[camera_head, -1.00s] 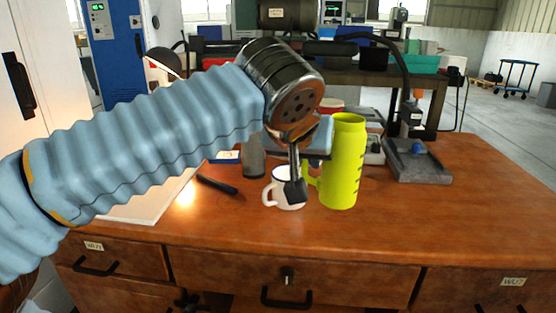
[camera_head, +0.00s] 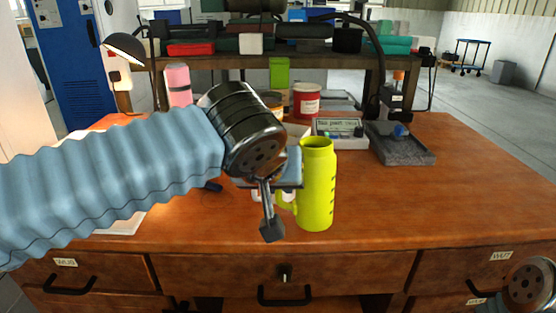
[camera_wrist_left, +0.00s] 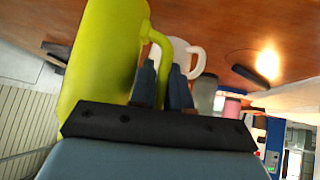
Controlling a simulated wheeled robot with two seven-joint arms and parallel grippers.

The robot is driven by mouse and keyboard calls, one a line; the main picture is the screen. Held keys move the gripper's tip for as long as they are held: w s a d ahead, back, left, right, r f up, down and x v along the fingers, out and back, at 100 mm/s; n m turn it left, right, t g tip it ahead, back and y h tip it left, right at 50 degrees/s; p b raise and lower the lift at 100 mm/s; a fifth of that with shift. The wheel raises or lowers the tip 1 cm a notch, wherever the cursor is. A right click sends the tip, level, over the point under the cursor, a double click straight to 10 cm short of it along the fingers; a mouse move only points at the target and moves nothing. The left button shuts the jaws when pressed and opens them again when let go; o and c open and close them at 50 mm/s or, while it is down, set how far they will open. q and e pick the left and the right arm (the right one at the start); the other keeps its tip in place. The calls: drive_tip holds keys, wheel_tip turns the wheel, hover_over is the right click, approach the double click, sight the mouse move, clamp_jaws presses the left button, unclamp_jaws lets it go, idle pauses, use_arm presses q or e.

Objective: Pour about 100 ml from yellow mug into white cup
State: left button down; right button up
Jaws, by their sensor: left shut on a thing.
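The yellow mug (camera_head: 317,190) is a tall yellow-green vessel, upright over the front middle of the desk. I cannot tell whether its base touches the desk. My left gripper (camera_head: 272,228) is at its left side, shut on its handle. In the left wrist view the fingers (camera_wrist_left: 164,88) are at the mug's handle (camera_wrist_left: 163,50), beside its body (camera_wrist_left: 105,55). The white cup (camera_head: 258,195) is mostly hidden behind my left gripper in the head view. In the left wrist view the white cup (camera_wrist_left: 188,55) shows just beyond the fingers, its handle to the right.
A grey stand (camera_head: 402,150) and a small display device (camera_head: 340,130) are behind the mug. A red-and-white tin (camera_head: 306,100) and pink bottle (camera_head: 177,85) stand farther back. Part of my right wrist (camera_head: 530,284) shows at lower right.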

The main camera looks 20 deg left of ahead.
use_arm(q)
drive_tip(key=shift+w+a+r+g+h+p, duration=0.1)
drive_tip(key=shift+r+g+h+p, duration=0.2)
drive_tip(key=shift+p, duration=0.35)
drive_tip(key=shift+w+a+f+n+g+h+p, duration=0.15)
drive_tip(key=shift+n+g+h+p, duration=0.25)
drive_tip(key=shift+g+p, duration=0.15)
drive_tip(key=shift+w+a+f+g+h+p, duration=0.2)
drive_tip(key=shift+f+g+h+p, duration=0.2)
drive_tip(key=shift+h+p, duration=0.2)
drive_tip(key=shift+w+a+f+n+g+h+p, duration=0.15)
drive_tip(key=shift+f+n+g+h, duration=0.1)
drive_tip(key=shift+g+h, duration=0.15)
drive_tip(key=shift+w+a+f+n+g+h+p, duration=0.15)
drive_tip(key=shift+f+n+g+h, duration=0.1)
drive_tip(key=shift+g+h, duration=0.15)
drive_tip(key=shift+s+d+f+g+h, duration=0.15)
drive_tip(key=shift+f+g+h, duration=0.3)
drive_tip(key=shift+g+h, duration=0.1)
drive_tip(key=shift+s+d+r+n+g+h, duration=0.15)
drive_tip(key=shift+r+n+g+h, duration=0.15)
drive_tip(key=shift+n+h, duration=0.1)
drive_tip(key=shift+s+d+r+g+h+p, duration=0.35)
drive_tip(key=shift+g+h, duration=0.15)
drive_tip(key=shift+h, duration=0.35)
drive_tip(key=shift+s+d+f+n+g+h+b, duration=0.2)
drive_tip(key=shift+n+g+h+b, duration=0.25)
drive_tip(key=shift+h, duration=0.35)
